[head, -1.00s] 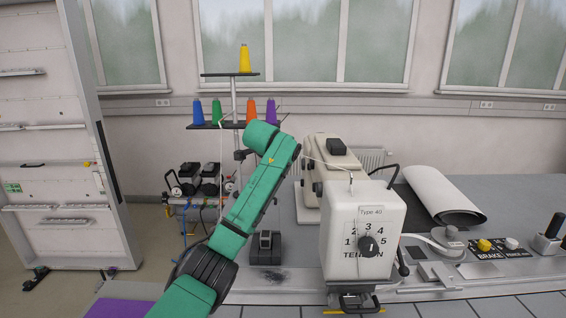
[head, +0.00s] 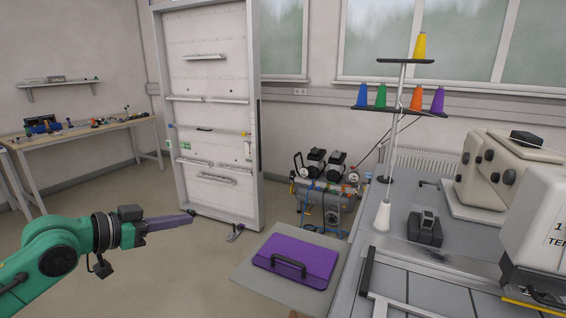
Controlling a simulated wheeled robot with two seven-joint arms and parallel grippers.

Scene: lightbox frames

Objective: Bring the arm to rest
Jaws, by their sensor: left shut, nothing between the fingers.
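My left arm (head: 48,250) is green with black joints and comes in low from the left in the head view. Its left gripper (head: 190,216) is shut and empty, pointing right over the open floor, to the left of the small grey table. The gripper is clear of the furniture in the picture. My right gripper is not in view.
A purple case (head: 297,262) lies on a small grey table (head: 250,282). The sewing machine bench (head: 405,262) with a thread stand (head: 400,100) is at right. A white panel (head: 215,120), compressor (head: 325,190) and workbench (head: 90,130) stand behind.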

